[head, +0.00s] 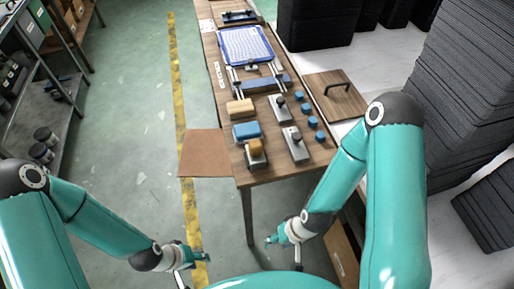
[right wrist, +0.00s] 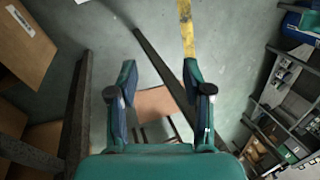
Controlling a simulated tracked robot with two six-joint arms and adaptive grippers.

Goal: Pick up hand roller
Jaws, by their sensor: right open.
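Several small tools stand on the near part of the wooden table in the head view. One is a grey base with an orange-tan rounded piece on top (head: 256,151) at the near left corner. Two grey plates with dark knobs (head: 297,146) lie to its right. I cannot tell for sure which of these is the hand roller. My right gripper (head: 283,248) is open and empty, below and in front of the table's near edge. Its parted fingers show in the right wrist view (right wrist: 159,75). My left gripper (head: 192,270) is low at the left, fingers apart, away from the table.
The table (head: 231,85) also carries a tan block (head: 240,108), a blue block (head: 247,130), several blue round pieces and a blue mesh tray (head: 245,46). A brown panel (head: 206,153) is left of it. Shelves stand far left, dark stacks right.

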